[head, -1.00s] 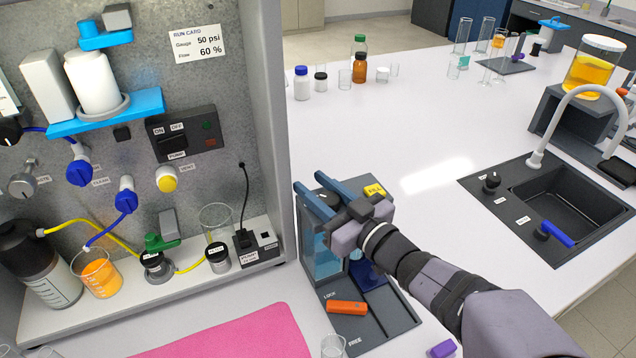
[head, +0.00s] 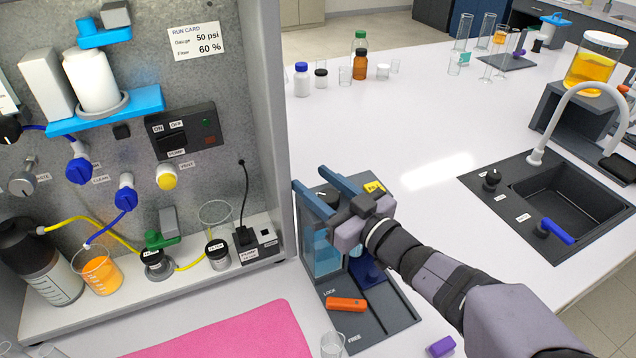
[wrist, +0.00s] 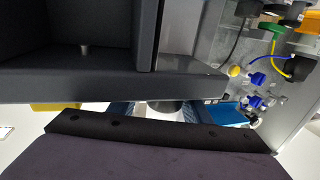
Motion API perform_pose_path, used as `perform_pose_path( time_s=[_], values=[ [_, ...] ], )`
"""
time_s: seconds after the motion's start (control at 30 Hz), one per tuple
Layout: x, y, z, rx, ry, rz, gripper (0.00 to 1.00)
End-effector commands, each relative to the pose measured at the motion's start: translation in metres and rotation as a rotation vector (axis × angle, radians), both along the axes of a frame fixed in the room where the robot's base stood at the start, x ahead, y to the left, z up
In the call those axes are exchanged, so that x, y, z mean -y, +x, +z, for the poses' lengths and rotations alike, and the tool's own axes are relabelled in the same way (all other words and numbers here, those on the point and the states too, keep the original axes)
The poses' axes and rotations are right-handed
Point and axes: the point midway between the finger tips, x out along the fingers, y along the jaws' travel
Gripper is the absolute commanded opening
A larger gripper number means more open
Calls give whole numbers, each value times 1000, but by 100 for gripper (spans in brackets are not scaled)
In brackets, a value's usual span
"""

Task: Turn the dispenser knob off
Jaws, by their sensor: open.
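The dispenser (head: 318,248) is a dark stand with a clear tank of blue liquid, right of the panel cabinet. A dark knob (head: 326,196) shows on its top, partly hidden by my gripper. My gripper (head: 310,179) is open, its two blue fingers stretched to the upper left over the dispenser top, one on each side of the knob in the head view. I cannot tell whether they touch it. In the wrist view, dark parts fill most of the picture, and the knob cannot be made out clearly.
The panel cabinet wall (head: 268,120) stands close left of my fingers. A yellow label (head: 374,187) sits by my gripper. An orange piece (head: 346,304) lies on the dark base below, and a beaker (head: 332,345) stands near it. The table beyond is clear towards the sink (head: 565,190).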

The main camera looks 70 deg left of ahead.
Motion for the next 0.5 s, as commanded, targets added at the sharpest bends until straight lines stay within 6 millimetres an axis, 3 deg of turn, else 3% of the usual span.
perform_pose_path(
  time_s=[0.27,0.5],
  values=[
    [5,-5,-2,3,-2,16,51],
    [28,4,-3,1,-4,10,51]
  ],
)
